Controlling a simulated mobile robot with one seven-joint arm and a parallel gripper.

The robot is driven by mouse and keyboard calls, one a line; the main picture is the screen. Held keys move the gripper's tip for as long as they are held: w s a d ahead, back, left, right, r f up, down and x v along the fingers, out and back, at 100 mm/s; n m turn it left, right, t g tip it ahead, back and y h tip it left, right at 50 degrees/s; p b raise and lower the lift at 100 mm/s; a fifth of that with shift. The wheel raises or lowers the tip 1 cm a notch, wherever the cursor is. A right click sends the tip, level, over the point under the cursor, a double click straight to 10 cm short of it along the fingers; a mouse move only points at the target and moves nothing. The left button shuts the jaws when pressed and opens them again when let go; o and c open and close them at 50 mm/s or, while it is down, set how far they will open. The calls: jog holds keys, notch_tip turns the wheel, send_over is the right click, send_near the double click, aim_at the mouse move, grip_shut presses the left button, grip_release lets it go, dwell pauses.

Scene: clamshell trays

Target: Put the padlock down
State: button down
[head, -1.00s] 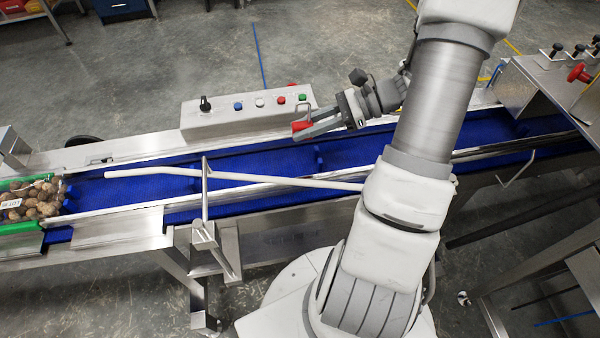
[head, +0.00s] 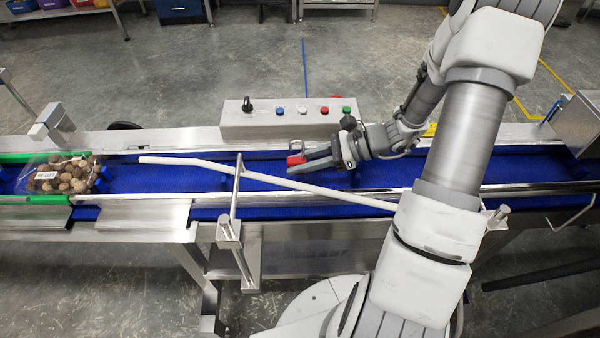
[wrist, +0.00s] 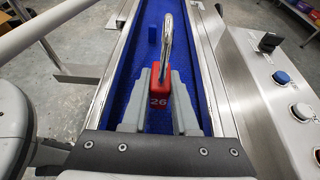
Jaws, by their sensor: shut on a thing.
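The padlock (head: 296,160) has a red body and a silver shackle. My gripper (head: 308,163) is shut on its red body, over the blue conveyor belt in front of the control box. I cannot tell how high the padlock is above the belt.
The blue belt (head: 200,178) runs left to right between metal rails. A control box (head: 290,118) with buttons and a knob stands behind it. A white bar (head: 270,180) crosses above the belt. A clear tray of brown round items (head: 68,178) lies at the left.

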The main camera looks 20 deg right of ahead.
jog(key=shift+f+b, duration=0.4)
jog(key=shift+f, duration=1.15)
jog(key=shift+f, duration=0.1)
jog(key=shift+f, duration=0.15)
jog(key=c, duration=0.7)
grip_release()
